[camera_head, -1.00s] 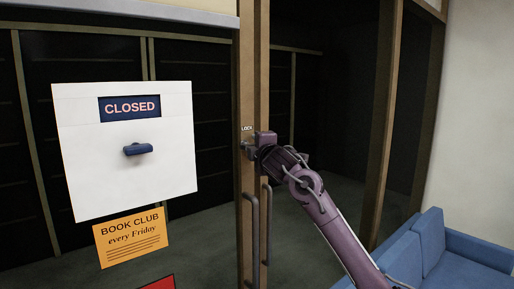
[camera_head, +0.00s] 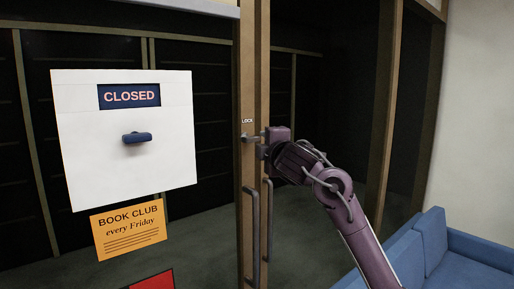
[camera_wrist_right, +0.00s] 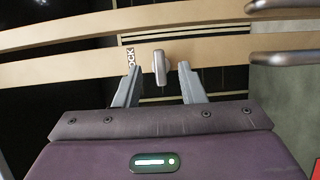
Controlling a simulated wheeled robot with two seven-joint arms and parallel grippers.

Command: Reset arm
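My right gripper (camera_head: 254,138) is at the wooden door frame, just right of the small lock knob beneath the LOCK label (camera_head: 247,121). In the right wrist view its two grey fingers (camera_wrist_right: 159,76) are spread apart. The upright metal lock knob (camera_wrist_right: 160,67) shows between and just beyond the fingertips, with a gap on each side. Nothing is held. My left gripper is in neither view.
Two vertical door handles (camera_head: 252,238) hang below the lock, close under my right arm. A blue sofa (camera_head: 432,245) stands lower right.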

